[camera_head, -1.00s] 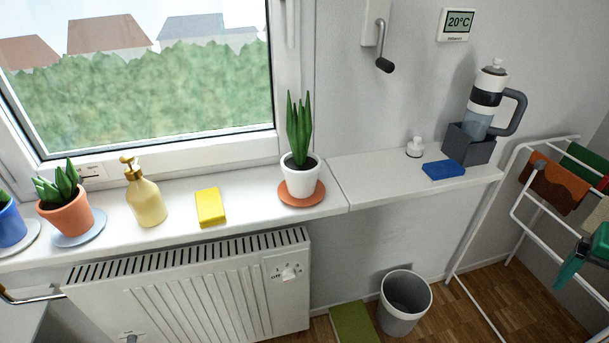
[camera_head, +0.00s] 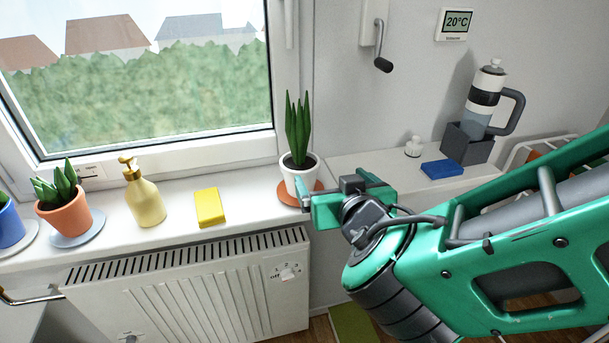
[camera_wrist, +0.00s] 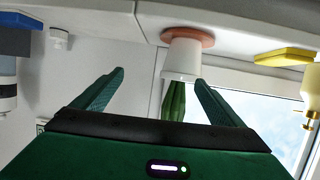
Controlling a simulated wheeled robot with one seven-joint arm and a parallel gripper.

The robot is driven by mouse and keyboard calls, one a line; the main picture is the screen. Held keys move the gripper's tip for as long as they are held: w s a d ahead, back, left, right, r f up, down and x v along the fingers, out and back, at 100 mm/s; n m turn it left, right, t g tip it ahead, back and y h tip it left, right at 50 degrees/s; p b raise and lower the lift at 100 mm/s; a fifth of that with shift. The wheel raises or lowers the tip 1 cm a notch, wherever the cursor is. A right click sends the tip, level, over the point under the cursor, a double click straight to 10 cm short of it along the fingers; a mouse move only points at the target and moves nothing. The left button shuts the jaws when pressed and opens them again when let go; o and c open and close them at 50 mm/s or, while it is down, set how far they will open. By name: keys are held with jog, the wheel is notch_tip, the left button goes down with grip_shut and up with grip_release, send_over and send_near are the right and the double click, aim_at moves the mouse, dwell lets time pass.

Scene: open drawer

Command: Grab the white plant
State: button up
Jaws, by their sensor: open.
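The white plant pot (camera_head: 297,172), with tall pointed green leaves (camera_head: 298,128), stands upright on an orange saucer (camera_head: 322,186) on the window sill. In the wrist view the picture is upside down; the white pot (camera_wrist: 183,60) hangs there beneath the orange saucer (camera_wrist: 188,36), with its leaves (camera_wrist: 174,103) below. My gripper (camera_head: 329,184) is open and empty, just in front and to the right of the pot. In the wrist view its two fingers (camera_wrist: 158,82) point towards the sill, and the pot shows between them, nearer the right finger. I cannot tell whether a fingertip touches the pot.
A yellow sponge (camera_head: 209,207), a soap dispenser (camera_head: 145,196) and an orange-potted plant (camera_head: 65,214) stand left on the sill. A radiator (camera_head: 187,297) is below the sill.

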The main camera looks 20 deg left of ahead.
aim_at(303, 167)
jog(key=s+a, duration=0.1)
jog(key=a+y, duration=0.1)
jog(key=a, duration=0.1)
jog(key=shift+s+r+n, duration=0.1)
jog(key=shift+s+n, duration=0.2)
jog(key=shift+s, duration=0.05)
jog(key=x, duration=0.4)
jog(key=shift+w+a, duration=0.2)
jog(key=shift+a+x, duration=0.25)
jog(key=shift+x, duration=2.7)
jog(key=shift+s, duration=0.15)
jog(key=c, duration=1.4)
jog(key=shift+r, duration=0.15)
jog(key=shift+c, duration=1.1)
jog(key=shift+r, duration=0.1)
